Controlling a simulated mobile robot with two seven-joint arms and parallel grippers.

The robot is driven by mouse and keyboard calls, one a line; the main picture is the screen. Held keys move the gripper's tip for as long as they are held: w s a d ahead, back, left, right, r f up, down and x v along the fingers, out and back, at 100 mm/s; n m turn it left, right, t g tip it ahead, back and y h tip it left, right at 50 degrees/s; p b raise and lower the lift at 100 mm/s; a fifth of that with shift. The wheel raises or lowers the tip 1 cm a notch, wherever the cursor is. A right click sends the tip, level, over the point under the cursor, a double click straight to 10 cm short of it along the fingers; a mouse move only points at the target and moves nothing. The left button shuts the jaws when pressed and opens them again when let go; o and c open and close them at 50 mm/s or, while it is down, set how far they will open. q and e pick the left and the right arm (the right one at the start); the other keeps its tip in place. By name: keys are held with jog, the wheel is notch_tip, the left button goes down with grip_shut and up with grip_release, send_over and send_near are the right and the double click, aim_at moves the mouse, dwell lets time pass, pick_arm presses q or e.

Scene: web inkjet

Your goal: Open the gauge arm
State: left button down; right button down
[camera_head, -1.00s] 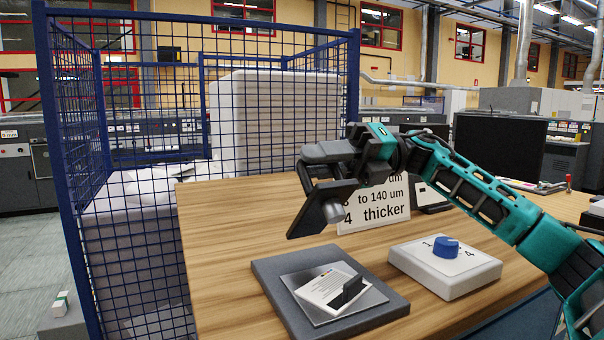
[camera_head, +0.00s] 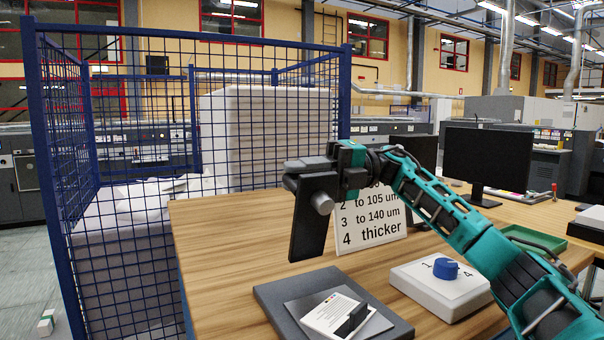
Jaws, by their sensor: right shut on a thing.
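My right gripper (camera_head: 306,166) is raised above the back of the grey base plate (camera_head: 272,289). It is shut on a dark flat bar with a round grey stub, which looks like the gauge arm (camera_head: 307,235). The bar stands nearly upright, its lower end near the back edge of the base plate. I cannot tell whether it joins the base. On the base lie a lighter sheet (camera_head: 301,308) and a printed white card (camera_head: 328,316). A small black block (camera_head: 352,318) stands at the card's right. My left gripper is out of view.
A white box with a blue knob (camera_head: 446,268) stands right of the base. A white thickness sign (camera_head: 372,232) stands behind the gripper. A blue wire cage (camera_head: 131,200) borders the wooden table (camera_head: 215,240) at left. A monitor (camera_head: 487,160) stands at the back right.

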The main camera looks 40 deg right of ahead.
jog(key=shift+d+r, duration=0.1)
jog(key=shift+r, duration=0.1)
jog(key=c, duration=1.2)
grip_release()
jog(key=shift+o, duration=0.4)
jog(key=shift+f, duration=0.1)
jog(key=v, duration=1.3)
jog(key=shift+p, duration=0.3)
jog(key=shift+s, duration=0.15)
